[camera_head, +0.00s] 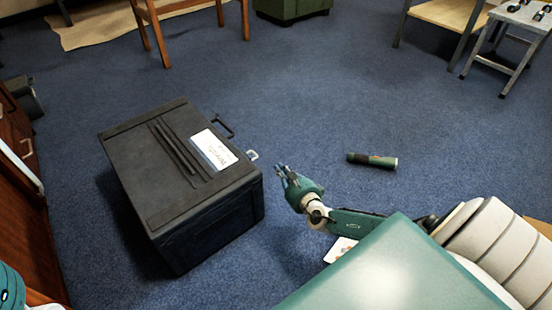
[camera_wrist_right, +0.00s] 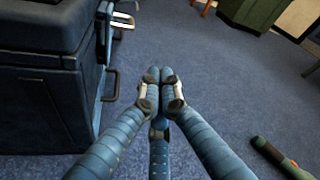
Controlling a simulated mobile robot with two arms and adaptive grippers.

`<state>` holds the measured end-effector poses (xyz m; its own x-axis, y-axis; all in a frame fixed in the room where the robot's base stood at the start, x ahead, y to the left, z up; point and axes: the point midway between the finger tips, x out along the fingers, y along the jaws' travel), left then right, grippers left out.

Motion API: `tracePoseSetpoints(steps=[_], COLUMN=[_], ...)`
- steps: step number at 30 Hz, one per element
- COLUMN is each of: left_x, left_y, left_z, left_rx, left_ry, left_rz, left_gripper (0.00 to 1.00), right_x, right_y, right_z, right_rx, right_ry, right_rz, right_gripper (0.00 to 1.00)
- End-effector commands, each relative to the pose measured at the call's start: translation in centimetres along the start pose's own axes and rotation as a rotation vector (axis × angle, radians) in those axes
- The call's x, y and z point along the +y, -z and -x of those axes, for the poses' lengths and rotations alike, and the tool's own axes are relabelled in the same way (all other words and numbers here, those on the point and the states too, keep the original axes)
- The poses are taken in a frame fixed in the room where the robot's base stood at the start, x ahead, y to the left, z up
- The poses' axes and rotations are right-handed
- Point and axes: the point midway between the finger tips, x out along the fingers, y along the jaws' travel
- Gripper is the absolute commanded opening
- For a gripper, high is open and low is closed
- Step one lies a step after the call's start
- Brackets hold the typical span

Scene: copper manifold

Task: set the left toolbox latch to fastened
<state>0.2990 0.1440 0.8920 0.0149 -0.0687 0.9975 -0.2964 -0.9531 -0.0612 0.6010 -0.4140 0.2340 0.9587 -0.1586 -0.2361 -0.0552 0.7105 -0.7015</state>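The black toolbox (camera_head: 150,145) stands on the carpet left of centre in the head view, with a white label (camera_head: 214,150) on its lid. On its right side are a pale metal latch-like part (camera_head: 252,155) and a dark looped part (camera_head: 223,127) farther back. In the right wrist view the toolbox (camera_wrist_right: 40,95) is at the left, with a dark loop (camera_wrist_right: 112,86) standing out from its side. I cannot tell how the latches are set. My right gripper (camera_head: 281,171) is right of the toolbox, apart from it. In the wrist view its fingertips (camera_wrist_right: 160,76) meet with nothing between them.
A green flashlight (camera_head: 372,160) lies on the carpet right of my right gripper. A wooden chair or table (camera_head: 160,20) and a green cabinet (camera_head: 291,8) stand at the back. Brown drawers (camera_head: 20,190) are at the left.

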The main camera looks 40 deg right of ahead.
Motion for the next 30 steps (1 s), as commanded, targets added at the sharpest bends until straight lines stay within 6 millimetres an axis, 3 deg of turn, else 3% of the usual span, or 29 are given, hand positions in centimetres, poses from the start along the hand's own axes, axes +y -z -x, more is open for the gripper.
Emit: tracePoseSetpoints(steps=[6, 25, 28, 30], left_x=[-0.1, -0.1, -0.1, -0.1], left_y=[-0.2, -0.2, -0.2, -0.2], left_z=[0.4, 0.5, 0.5, 0.5], left_rx=[-0.029, -0.030, -0.030, -0.030], left_ry=[0.012, 0.012, 0.012, 0.012], left_rz=[0.004, 0.004, 0.004, 0.004], left_gripper=[0.37, 0.37, 0.37, 0.37], right_x=[0.1, 0.2, 0.7, 0.9], right_y=[0.0, -0.2, -1.4, -2.7], right_z=[2.0, 2.2, 3.1, 4.5], right_rx=[0.000, 0.000, 0.010, 0.034], right_ry=[-0.001, 0.004, 0.039, 0.095], right_rz=[0.000, -0.022, -0.208, -0.487], right_gripper=[0.00, 0.00, 0.00, 0.00])
